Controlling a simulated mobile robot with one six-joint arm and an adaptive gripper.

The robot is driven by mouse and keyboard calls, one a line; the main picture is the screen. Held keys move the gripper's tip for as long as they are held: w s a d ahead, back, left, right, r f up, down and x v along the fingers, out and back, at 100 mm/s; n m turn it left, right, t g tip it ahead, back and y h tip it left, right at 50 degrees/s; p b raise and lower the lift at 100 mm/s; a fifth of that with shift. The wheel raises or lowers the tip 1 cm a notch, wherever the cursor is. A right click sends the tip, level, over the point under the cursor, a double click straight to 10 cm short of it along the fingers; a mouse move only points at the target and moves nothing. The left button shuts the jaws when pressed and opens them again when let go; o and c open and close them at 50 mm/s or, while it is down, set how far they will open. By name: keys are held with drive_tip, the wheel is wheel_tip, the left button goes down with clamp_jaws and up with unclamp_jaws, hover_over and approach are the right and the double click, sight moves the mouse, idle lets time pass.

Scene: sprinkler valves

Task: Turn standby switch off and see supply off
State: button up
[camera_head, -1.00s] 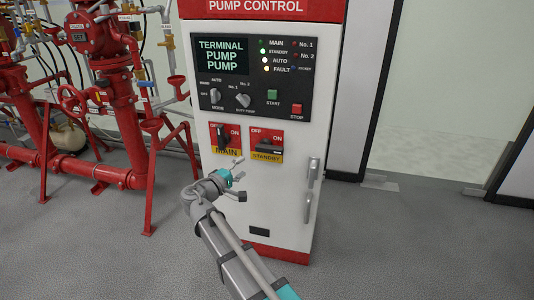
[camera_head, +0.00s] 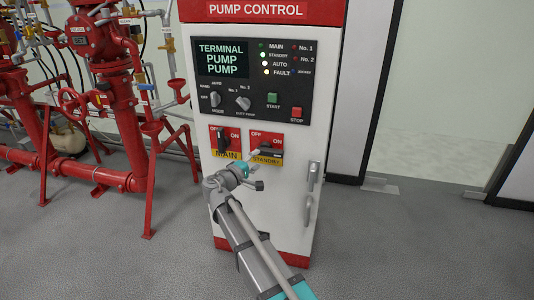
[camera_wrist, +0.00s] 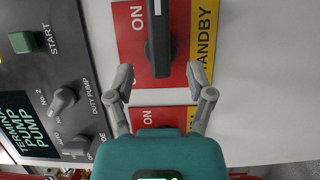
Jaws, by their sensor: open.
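The standby switch (camera_head: 270,150) is a black handle on a red plate with OFF and ON marks and a yellow STANDBY label. Its handle lies level in the head view, towards the ON side. In the wrist view the standby handle (camera_wrist: 159,45) runs upright and its lower end reaches between my fingertips. My gripper (camera_wrist: 160,76) is open, with a finger on either side and gaps to the handle. In the head view my gripper (camera_head: 251,158) covers part of the switch's left side. The STANDBY lamp (camera_head: 264,55) looks lit.
The main switch (camera_head: 223,141) sits just left, its handle upright; my gripper body partly hides it in the wrist view. Above are mode knobs, a green START button (camera_head: 272,98) and a red STOP button (camera_head: 296,114). A door handle (camera_head: 311,190) juts out at right. Red pipework stands left.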

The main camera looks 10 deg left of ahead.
sight(265, 154)
drive_tip(key=shift+x, duration=3.2)
clamp_jaws()
